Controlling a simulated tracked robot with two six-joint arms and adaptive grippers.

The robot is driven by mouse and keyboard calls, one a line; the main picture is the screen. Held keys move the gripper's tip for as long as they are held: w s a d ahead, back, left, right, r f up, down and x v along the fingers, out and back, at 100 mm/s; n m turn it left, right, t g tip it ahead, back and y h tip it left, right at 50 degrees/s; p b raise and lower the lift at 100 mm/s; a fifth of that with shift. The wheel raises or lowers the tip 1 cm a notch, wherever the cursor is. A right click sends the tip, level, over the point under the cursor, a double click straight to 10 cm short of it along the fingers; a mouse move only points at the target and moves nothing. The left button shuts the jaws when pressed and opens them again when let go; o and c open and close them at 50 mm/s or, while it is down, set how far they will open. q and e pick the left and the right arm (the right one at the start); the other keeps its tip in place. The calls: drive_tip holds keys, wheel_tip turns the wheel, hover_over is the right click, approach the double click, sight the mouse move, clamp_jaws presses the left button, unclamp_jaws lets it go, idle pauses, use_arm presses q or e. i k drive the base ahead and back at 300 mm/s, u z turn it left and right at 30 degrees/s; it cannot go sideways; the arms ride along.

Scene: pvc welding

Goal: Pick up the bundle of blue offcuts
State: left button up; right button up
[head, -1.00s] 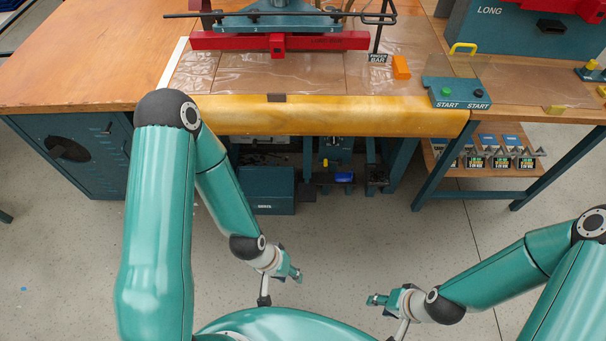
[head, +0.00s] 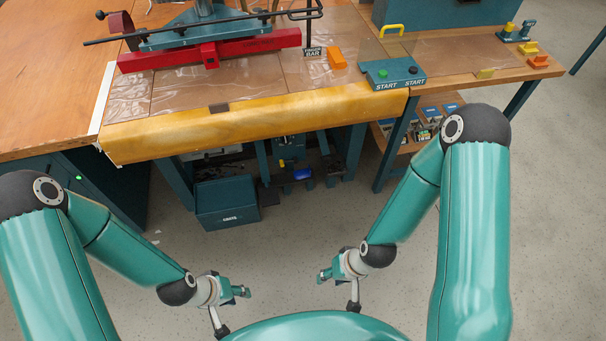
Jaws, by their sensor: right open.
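A small bright blue item (head: 303,174) lies low under the bench, among dark teal equipment. It may be the bundle of blue offcuts, but it is too small to tell. My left gripper (head: 243,291) is low in the head view, in front of the bench and well short of the blue item. Its jaws are too small to read. My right gripper (head: 322,275) is open and empty, to the right of the left one, also apart from the blue item.
A teal bin (head: 227,203) stands on the floor under the bench, left of the blue item. The bench's yellow front edge (head: 255,122) overhangs this space. A teal start-button box (head: 392,73) sits at the bench's right. Grey floor (head: 290,235) before the bench is clear.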

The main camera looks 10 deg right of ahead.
sight(302, 173)
drive_tip(key=u, duration=0.05)
drive_tip(key=i, duration=1)
drive_tip(key=z, duration=0.05)
